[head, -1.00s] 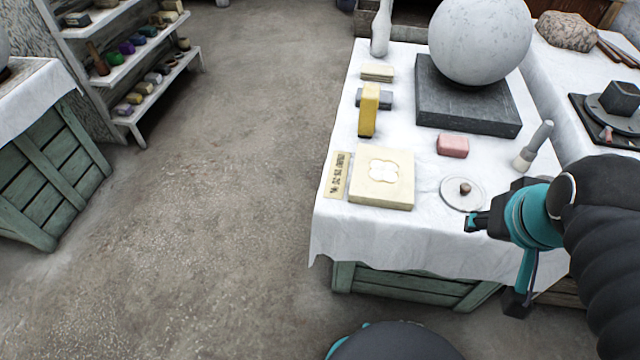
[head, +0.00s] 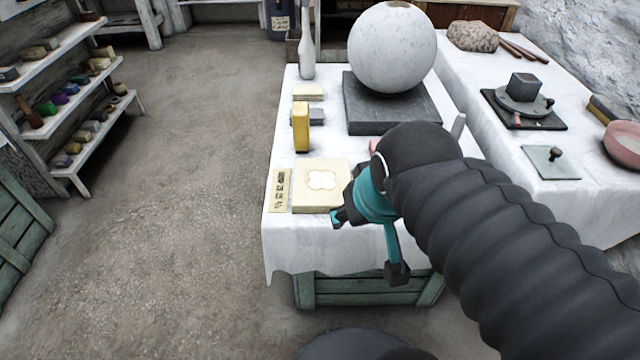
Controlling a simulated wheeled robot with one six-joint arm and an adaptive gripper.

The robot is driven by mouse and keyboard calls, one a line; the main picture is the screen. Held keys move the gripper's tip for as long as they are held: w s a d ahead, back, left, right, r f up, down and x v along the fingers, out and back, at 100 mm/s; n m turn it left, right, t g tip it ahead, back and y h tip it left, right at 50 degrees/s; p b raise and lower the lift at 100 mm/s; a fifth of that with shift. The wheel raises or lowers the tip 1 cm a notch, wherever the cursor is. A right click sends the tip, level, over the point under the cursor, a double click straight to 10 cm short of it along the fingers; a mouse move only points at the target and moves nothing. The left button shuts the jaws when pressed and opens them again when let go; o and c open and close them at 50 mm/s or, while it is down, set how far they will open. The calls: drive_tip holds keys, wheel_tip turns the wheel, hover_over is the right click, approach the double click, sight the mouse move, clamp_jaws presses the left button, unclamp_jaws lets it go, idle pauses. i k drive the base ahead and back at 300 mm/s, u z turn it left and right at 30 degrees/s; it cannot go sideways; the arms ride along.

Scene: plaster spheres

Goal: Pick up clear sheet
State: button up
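A pale, see-through square sheet (head: 551,162) with a small dark knob lies flat on the white cloth of the right-hand table, near its front. My gripper (head: 338,218) is over the front edge of the nearer table, beside the front right corner of a cream block (head: 310,198). It is well to the left of the sheet and apart from it. The fingers are small and partly hidden, so their opening does not show clearly. I see nothing held in them. My arm hides part of the near table.
The near table (head: 290,240) holds a yellow block (head: 301,127), a lettered strip (head: 279,190) and a white sphere (head: 392,47) on a dark slab. A pink bowl (head: 622,144) and a dark board (head: 522,112) flank the sheet. Open floor lies left.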

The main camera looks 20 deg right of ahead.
sight(551, 161)
drive_tip(key=z, duration=2.65)
drive_tip(key=i, duration=0.35)
drive_tip(key=u, duration=0.4)
